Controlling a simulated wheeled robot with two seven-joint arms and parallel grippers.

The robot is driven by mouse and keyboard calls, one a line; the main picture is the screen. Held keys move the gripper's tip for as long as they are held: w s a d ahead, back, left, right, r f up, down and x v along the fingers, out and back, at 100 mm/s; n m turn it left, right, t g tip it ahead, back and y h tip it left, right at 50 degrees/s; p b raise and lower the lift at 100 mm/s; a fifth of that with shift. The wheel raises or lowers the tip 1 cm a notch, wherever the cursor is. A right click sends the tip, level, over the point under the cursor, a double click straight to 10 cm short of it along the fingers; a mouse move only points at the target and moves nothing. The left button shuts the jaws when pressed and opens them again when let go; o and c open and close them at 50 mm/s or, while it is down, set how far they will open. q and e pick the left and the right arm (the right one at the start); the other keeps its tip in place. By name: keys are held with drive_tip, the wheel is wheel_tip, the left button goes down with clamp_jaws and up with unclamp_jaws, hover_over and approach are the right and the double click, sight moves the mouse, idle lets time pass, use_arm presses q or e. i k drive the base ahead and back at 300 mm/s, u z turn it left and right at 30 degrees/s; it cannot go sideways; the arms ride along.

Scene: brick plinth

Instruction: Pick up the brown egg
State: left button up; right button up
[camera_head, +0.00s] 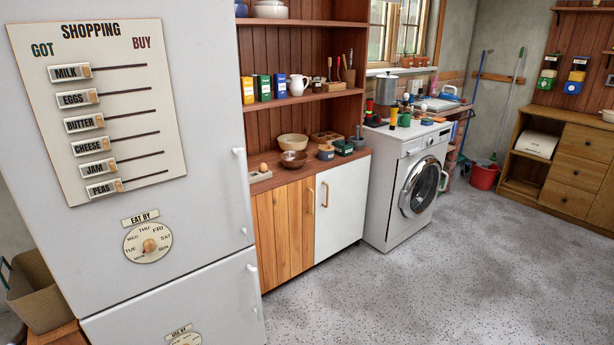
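A small brown egg (263,167) shows on the wooden counter, close to the right side of the fridge. It sits in or on a small pale tray (256,178); its lower part is hidden, so I cannot tell how it is seated. Neither my left nor my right gripper is in view.
The tall white fridge (215,100) with a shopping board (105,105) stands at the left. Bowls (293,141) and small pots (326,152) stand on the counter (290,176) right of the egg. A white washing machine (405,185) stands beyond. The speckled floor (430,285) in front is clear.

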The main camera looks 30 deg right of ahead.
sight(263, 168)
drive_tip(key=z, duration=0.2)
drive_tip(key=k, duration=0.7)
drive_tip(key=z, duration=1.5)
drive_tip(key=i, duration=2.05)
drive_tip(key=u, duration=0.6)
drive_tip(key=i, duration=1.2)
drive_tip(key=u, duration=1.15)
